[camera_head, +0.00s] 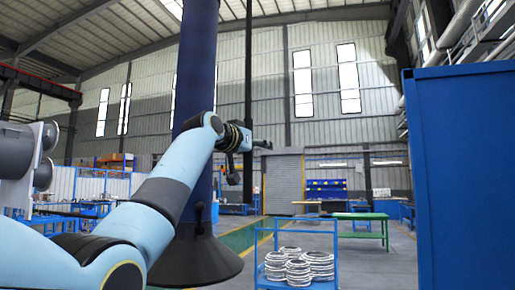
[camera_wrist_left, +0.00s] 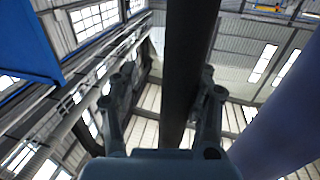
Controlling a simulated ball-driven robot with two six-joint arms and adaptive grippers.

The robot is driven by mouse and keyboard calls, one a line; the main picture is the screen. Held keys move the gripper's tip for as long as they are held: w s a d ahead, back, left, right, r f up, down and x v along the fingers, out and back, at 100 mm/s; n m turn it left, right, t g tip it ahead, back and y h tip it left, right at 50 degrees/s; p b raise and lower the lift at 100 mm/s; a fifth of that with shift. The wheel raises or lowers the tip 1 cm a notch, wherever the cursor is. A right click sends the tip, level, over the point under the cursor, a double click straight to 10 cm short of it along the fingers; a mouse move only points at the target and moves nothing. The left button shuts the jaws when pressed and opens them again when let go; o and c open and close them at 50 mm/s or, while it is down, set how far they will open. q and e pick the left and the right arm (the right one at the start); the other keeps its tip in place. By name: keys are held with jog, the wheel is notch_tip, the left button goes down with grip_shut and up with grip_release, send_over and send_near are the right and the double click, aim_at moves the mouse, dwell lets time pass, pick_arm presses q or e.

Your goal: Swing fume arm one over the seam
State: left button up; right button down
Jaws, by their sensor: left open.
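A thick dark blue column (camera_head: 197,60) with a flared black bottom (camera_head: 195,258) stands or hangs mid-left in the head view; it looks like a fume arm and hood. It seems to show as a blue cylinder at the right of the left wrist view (camera_wrist_left: 285,115). My left gripper (camera_head: 266,144) is right of it, raised and open. In the left wrist view its fingers (camera_wrist_left: 163,85) are apart, with a dark bar (camera_wrist_left: 186,55) between or behind them; I cannot tell contact. No seam is discernible. My right gripper is not in view.
A grey flanged body (camera_head: 18,155) is at the left edge. A blue trolley (camera_head: 297,233) with pale coils stands ahead. A large blue cabinet (camera_head: 465,180) blocks the right. A green-topped table (camera_head: 360,216) is farther back. Floor shows between the trolley and cabinet.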

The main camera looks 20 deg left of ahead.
pick_arm(q)
jog(key=shift+a, duration=0.1)
jog(key=v, duration=1.2)
